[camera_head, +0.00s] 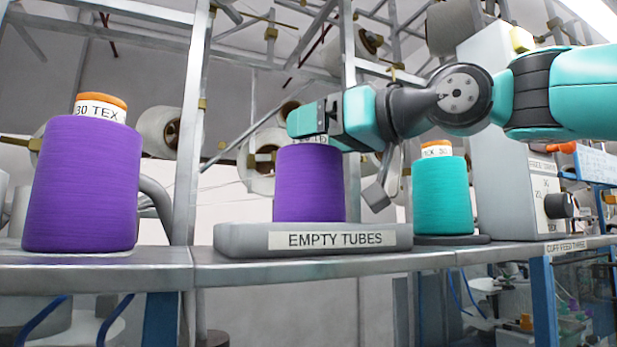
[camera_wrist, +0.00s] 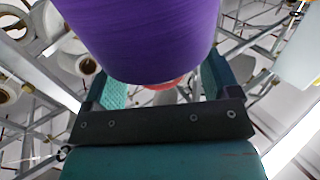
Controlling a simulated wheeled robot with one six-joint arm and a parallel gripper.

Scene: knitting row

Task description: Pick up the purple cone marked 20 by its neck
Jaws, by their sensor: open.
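A purple cone (camera_head: 309,184) stands upright on the grey tray labelled EMPTY TUBES (camera_head: 240,238). My gripper (camera_head: 305,122) is at its top and hides most of its neck, so its number cannot be read. In the wrist view the purple cone (camera_wrist: 145,35) fills the top, with a bit of its orange-red tip (camera_wrist: 166,84) between the two teal finger pads. My gripper (camera_wrist: 160,84) is open, with a finger on either side of the neck; I cannot tell whether either touches. Another purple cone (camera_head: 84,185), marked 30 TEX, stands at the left.
A teal cone (camera_head: 440,195) with an orange tip stands right of the tray, close under my arm. A grey box with a dark knob (camera_head: 558,205) is further right. The metal shelf (camera_head: 150,258) is bare between the left cone and the tray. Frame posts rise behind.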

